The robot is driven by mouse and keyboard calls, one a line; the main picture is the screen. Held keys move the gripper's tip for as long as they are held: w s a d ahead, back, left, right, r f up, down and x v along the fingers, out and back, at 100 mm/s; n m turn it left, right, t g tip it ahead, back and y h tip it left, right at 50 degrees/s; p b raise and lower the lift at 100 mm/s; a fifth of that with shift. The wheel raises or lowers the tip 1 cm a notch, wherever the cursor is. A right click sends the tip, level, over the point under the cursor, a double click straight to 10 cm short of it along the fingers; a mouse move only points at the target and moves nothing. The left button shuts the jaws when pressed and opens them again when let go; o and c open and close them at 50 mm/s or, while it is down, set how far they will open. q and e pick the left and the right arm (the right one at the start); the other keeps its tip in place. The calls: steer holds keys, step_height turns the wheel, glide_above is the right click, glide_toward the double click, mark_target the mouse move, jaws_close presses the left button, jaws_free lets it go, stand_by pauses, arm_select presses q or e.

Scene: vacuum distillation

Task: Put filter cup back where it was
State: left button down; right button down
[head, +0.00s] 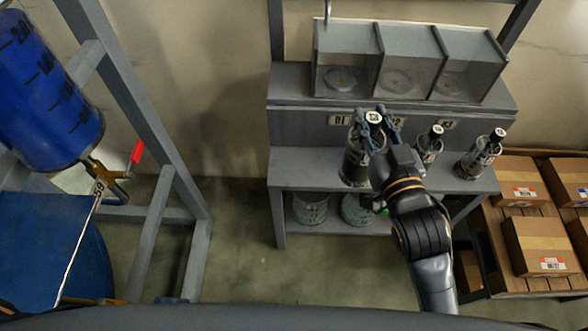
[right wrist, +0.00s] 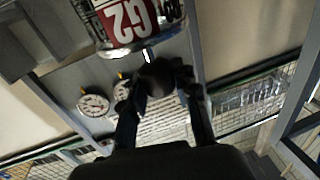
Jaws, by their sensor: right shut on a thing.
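The filter cup (head: 356,163) is a glass vessel with dark parts and a white-topped black knob, at the left of the grey bench's lower ledge. My right gripper (head: 378,118) is shut on its knob from above. In the right wrist view the dark round knob (right wrist: 158,76) sits between my fingers, and a body with a red label reading G2 (right wrist: 127,20) shows beyond it. I cannot tell whether its base touches the ledge. My fingers and wrist hide part of it. My left gripper is not in view.
Two similar knobbed glass vessels stand to the right on the ledge (head: 330,181), one near (head: 429,147) and one farther (head: 474,163). A clear three-part case (head: 408,62) stands above. Cardboard boxes (head: 538,245) are at right. A blue tank (head: 50,100) and grey frame are at left.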

steer(key=a+f+n+g+y+b, duration=0.35)
steer(key=a+f+y+b, duration=0.2)
steer(key=a, duration=0.45)
steer(key=w+a+f+y, duration=0.1)
steer(key=w+a+f, duration=0.2)
steer(key=w+f, duration=0.9)
steer(key=shift+w+n+t+p, duration=0.35)
steer(key=shift+w+n+t, duration=0.1)
steer(key=shift+w, duration=0.5)
steer(key=shift+f, duration=0.2)
steer(key=c, duration=1)
jaws_free()
steer(key=shift+f, duration=0.1)
